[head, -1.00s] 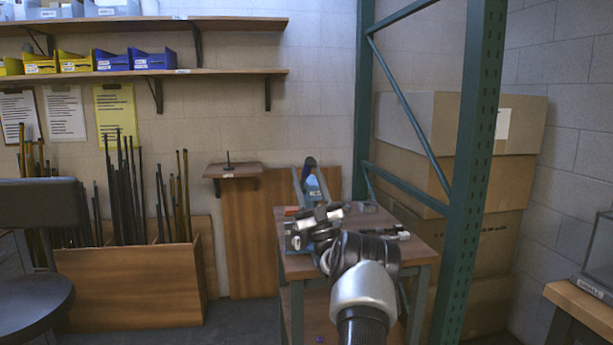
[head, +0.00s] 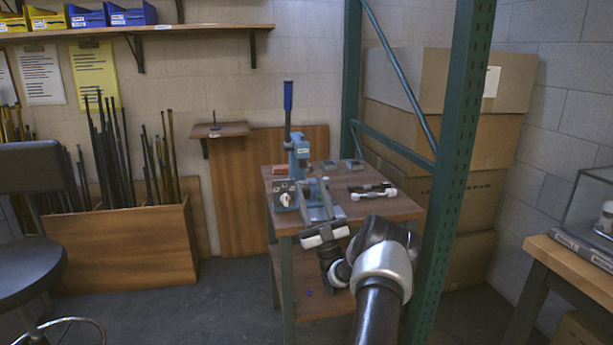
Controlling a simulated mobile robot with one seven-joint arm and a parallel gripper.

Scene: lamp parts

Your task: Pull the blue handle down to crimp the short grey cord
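The press (head: 298,152) stands on the small wooden table, with its blue handle (head: 288,96) pointing straight up. A dark plate with a round white part (head: 285,198) sits at the press's front left. My gripper (head: 314,184) is in front of the press and below the handle. Its two long grey fingers are apart, with nothing seen between them, and it is clear of the handle. The fingers partly cover the press's base. I cannot make out the short grey cord.
The table (head: 400,207) also holds a black-and-white part (head: 372,190), small grey parts (head: 353,164) and a reddish block (head: 281,169). A green rack post (head: 455,170) stands close on the right. A stool (head: 35,275) is at the left.

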